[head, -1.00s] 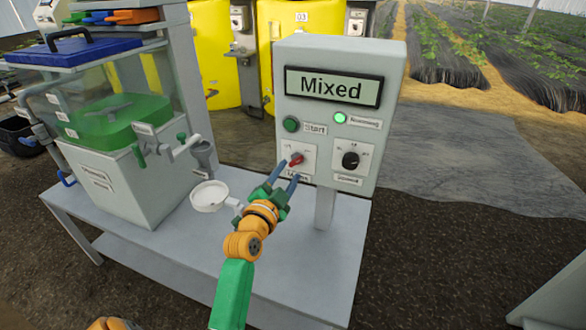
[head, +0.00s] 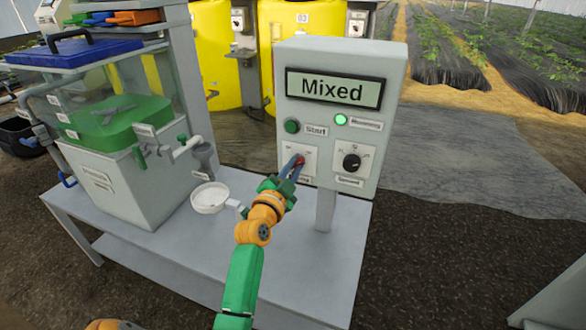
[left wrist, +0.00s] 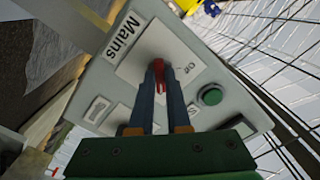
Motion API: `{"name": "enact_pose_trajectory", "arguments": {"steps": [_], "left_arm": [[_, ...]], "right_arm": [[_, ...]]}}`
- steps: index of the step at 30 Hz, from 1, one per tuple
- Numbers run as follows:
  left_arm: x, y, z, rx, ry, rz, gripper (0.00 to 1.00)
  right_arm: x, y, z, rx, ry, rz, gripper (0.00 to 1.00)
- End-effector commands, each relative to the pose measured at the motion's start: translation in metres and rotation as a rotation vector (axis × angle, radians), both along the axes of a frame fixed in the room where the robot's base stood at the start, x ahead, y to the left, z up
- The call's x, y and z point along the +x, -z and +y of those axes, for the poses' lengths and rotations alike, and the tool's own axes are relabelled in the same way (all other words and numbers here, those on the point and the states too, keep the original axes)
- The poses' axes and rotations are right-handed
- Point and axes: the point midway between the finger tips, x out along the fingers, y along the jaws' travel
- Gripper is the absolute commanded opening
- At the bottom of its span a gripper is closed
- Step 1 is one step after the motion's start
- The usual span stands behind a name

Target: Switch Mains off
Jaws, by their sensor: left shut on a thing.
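The grey control box (head: 388,110) has a display reading "Mixed". The red Mains knob (head: 301,160) sits on a pale plate at the box's lower left. My left gripper (head: 296,166) is at the knob with its blue fingers closed on it. In the left wrist view the red knob (left wrist: 158,76) stands between the two fingertips (left wrist: 160,80), with the "Mains" label and an "Off" mark on the plate. The fingers hide part of the knob, so its exact setting is hard to read. My right gripper is not in view.
A green Start button (head: 292,126), a lit green Running lamp (head: 341,119) and a black knob (head: 352,162) are close by on the same face. A white round dish (head: 209,198) and a clear tank with green liquid (head: 120,130) stand to the left.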

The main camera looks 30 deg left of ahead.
Motion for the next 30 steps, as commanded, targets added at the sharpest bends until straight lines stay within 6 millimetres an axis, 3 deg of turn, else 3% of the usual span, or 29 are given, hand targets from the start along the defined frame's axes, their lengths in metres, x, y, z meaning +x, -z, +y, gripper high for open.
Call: {"name": "enact_pose_trajectory", "arguments": {"steps": [8, 30], "left_arm": [[0.000, -0.002, 0.000, -0.126, 0.001, -0.030, 0.00], [0.000, -0.003, 0.000, -0.799, 0.001, -0.194, 0.00]], "right_arm": [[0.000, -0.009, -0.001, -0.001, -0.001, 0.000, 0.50], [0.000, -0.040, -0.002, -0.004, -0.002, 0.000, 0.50]]}}
